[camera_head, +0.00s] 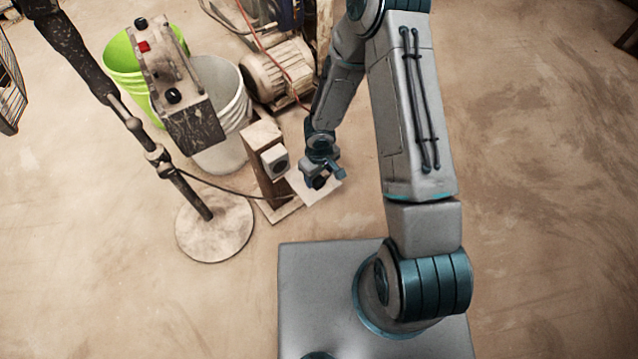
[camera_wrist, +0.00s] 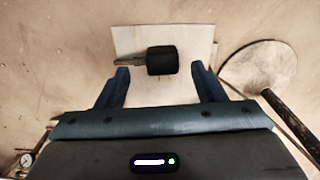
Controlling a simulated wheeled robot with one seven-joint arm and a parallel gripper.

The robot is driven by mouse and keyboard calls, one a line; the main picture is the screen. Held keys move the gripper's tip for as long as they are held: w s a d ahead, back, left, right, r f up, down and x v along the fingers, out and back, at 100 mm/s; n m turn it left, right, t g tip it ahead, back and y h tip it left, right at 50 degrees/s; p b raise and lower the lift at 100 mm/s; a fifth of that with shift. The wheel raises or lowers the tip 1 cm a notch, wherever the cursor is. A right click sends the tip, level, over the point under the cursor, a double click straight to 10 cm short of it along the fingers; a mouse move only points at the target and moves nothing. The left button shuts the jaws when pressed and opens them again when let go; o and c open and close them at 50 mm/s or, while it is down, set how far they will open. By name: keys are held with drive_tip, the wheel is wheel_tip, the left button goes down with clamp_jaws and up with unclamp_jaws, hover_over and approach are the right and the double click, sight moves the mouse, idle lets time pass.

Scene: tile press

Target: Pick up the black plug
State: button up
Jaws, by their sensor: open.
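The black plug (camera_wrist: 162,60) shows in the wrist view as a short dark cylinder with a thinner grey stem pointing left. It lies over a pale board (camera_wrist: 128,40). My gripper (camera_wrist: 160,78) is open, with one blue finger on each side just below the plug in the picture. I cannot tell whether the plug sits between the fingertips in depth. In the head view my gripper (camera_head: 327,176) is over the pale board beside the wooden post, and a dark bit of the plug (camera_head: 320,182) shows at the fingers; the rest is hidden.
A wooden post with a socket box (camera_head: 274,161) stands left of my gripper. A control-box stand (camera_head: 214,228) on a round base is farther left, with a cable running to the post. Buckets (camera_head: 222,115) and a motor (camera_head: 280,72) are behind. Floor to the right is clear.

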sight(319, 180)
wheel_tip(319, 180, down, 4)
drive_tip(key=shift+s+a+r+b, duration=0.1)
drive_tip(key=shift+r+b, duration=0.05)
drive_tip(key=shift+b, duration=0.6)
drive_tip(key=c, duration=1.1)
drive_tip(key=shift+r, duration=0.15)
